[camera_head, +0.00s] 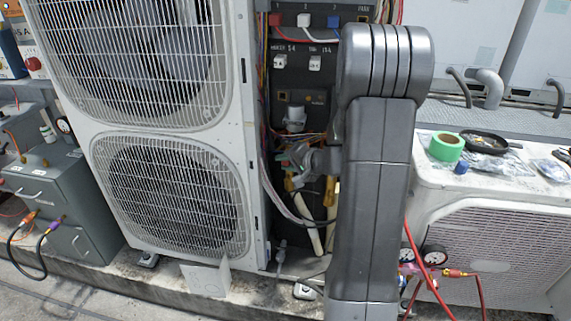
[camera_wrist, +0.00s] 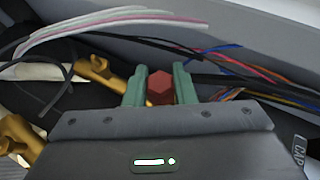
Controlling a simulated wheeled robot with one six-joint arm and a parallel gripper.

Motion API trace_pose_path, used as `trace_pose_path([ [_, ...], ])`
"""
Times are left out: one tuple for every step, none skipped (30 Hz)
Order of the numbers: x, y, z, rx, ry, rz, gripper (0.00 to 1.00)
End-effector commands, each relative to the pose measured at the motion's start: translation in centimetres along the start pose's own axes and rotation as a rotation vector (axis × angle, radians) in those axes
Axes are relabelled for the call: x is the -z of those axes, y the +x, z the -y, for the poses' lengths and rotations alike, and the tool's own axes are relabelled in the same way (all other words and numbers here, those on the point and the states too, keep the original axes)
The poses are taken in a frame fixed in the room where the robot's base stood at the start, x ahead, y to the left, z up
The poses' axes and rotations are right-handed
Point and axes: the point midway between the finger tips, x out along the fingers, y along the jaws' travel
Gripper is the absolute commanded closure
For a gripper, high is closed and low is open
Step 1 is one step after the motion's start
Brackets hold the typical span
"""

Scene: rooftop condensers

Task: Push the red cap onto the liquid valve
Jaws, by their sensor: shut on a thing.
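My gripper (camera_head: 290,160) reaches into the open service bay of the tall condenser in the head view. In the wrist view its two green fingers (camera_wrist: 160,86) are shut on the red cap (camera_wrist: 160,88), which sits between the fingertips. Two brass valve bodies show left of the fingers: a farther one (camera_wrist: 100,74) and a nearer one (camera_wrist: 20,137). The red cap appears apart from both. In the head view brass valves (camera_head: 293,184) and (camera_head: 330,190) show below and beside the gripper. I cannot tell which is the liquid valve. My arm hides part of the bay.
Loose wires (camera_wrist: 235,62) and pale cables (camera_wrist: 110,22) run close around the fingers. The condenser's white edge (camera_head: 247,130) bounds the bay on the left. Green tape (camera_head: 446,147), a black tray (camera_head: 484,143) and a blue cap (camera_head: 461,168) lie on the right-hand unit.

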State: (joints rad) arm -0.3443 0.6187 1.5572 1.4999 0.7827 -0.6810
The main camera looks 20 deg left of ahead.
Motion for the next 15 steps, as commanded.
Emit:
trace_pose_path([
  [0.08,0.06,-0.01,0.0,0.0,0.0,1.0],
  [0.12,0.08,-0.01,0.0,-0.001,0.0,1.0],
  [0.17,0.11,0.0,0.0,-0.001,0.0,1.0],
  [0.22,0.13,0.0,0.0,-0.001,0.0,1.0],
  [0.26,0.15,0.0,0.0,-0.001,0.0,1.0],
  [0.32,0.18,0.0,0.0,-0.001,0.0,1.0],
  [0.37,0.21,0.01,0.001,-0.001,-0.001,1.0],
  [0.42,0.23,0.01,0.001,-0.001,-0.001,1.0],
  [0.47,0.25,0.02,0.001,-0.001,-0.001,1.0],
  [0.48,0.24,0.03,0.0,-0.001,-0.001,1.0],
  [0.48,0.24,0.04,0.0,-0.001,-0.001,1.0],
  [0.48,0.23,0.04,0.0,-0.001,-0.001,1.0],
  [0.48,0.23,0.04,0.0,-0.001,-0.002,0.73],
  [0.48,0.23,0.04,0.0,-0.001,-0.002,0.67],
  [0.48,0.23,0.04,0.0,-0.001,-0.001,0.59],
])
